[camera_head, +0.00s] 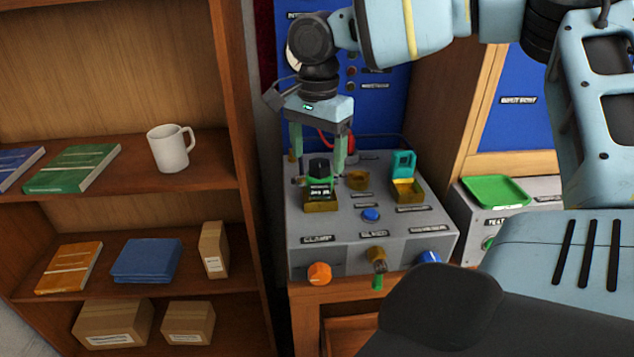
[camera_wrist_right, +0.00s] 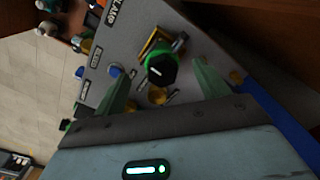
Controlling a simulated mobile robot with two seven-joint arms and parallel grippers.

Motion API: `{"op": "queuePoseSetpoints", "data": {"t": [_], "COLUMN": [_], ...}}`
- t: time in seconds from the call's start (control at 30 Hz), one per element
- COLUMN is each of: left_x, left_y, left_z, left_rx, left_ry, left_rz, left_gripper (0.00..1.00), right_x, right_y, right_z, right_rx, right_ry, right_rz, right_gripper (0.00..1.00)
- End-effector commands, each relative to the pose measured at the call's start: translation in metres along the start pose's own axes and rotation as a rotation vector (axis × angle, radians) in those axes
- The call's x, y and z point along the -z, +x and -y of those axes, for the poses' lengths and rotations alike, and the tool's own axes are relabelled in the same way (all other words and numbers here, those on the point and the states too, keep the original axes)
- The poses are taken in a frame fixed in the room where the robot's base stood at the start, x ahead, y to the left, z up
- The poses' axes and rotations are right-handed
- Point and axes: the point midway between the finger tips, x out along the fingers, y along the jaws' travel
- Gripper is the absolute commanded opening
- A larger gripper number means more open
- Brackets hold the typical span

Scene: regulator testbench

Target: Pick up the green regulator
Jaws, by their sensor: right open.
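The green regulator (camera_head: 319,184), with a black knob on top, sits upright in a brass-coloured holder (camera_head: 321,206) at the left of the grey testbench panel (camera_head: 345,236). My right gripper (camera_head: 318,165) points down over it, open, with one finger on each side of the knob. In the right wrist view, the green regulator (camera_wrist_right: 161,69) shows knob-first between the two spread fingers of the right gripper (camera_wrist_right: 163,80). There are visible gaps between it and the fingers. My left gripper is not in view.
A blue button (camera_head: 370,215) and an orange knob (camera_head: 319,273) are nearer the front. A green tray (camera_head: 496,191) lies on the grey box at right. A wooden shelf (camera_head: 232,100) stands left.

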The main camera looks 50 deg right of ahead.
Motion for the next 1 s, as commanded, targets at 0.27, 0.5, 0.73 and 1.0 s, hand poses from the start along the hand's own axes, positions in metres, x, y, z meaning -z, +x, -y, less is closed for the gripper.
{"op": "queuePoseSetpoints", "data": {"t": [0.27, 0.5, 0.73, 1.0], "left_x": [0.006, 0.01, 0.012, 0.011], "left_y": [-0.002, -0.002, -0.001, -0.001], "left_z": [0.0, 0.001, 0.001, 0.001], "left_rx": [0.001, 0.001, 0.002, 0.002], "left_ry": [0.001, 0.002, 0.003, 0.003], "left_rz": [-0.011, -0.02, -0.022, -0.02], "left_gripper": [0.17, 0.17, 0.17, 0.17], "right_x": [0.004, 0.005, 0.005, 0.005], "right_y": [0.023, 0.049, 0.052, 0.051], "right_z": [0.0, 0.001, 0.001, 0.001], "right_rx": [-0.003, -0.001, 0.001, 0.001], "right_ry": [0.0, -0.001, 0.0, 0.0], "right_rz": [0.0, -0.001, -0.001, -0.001], "right_gripper": [0.74, 0.74, 0.74, 0.44]}}
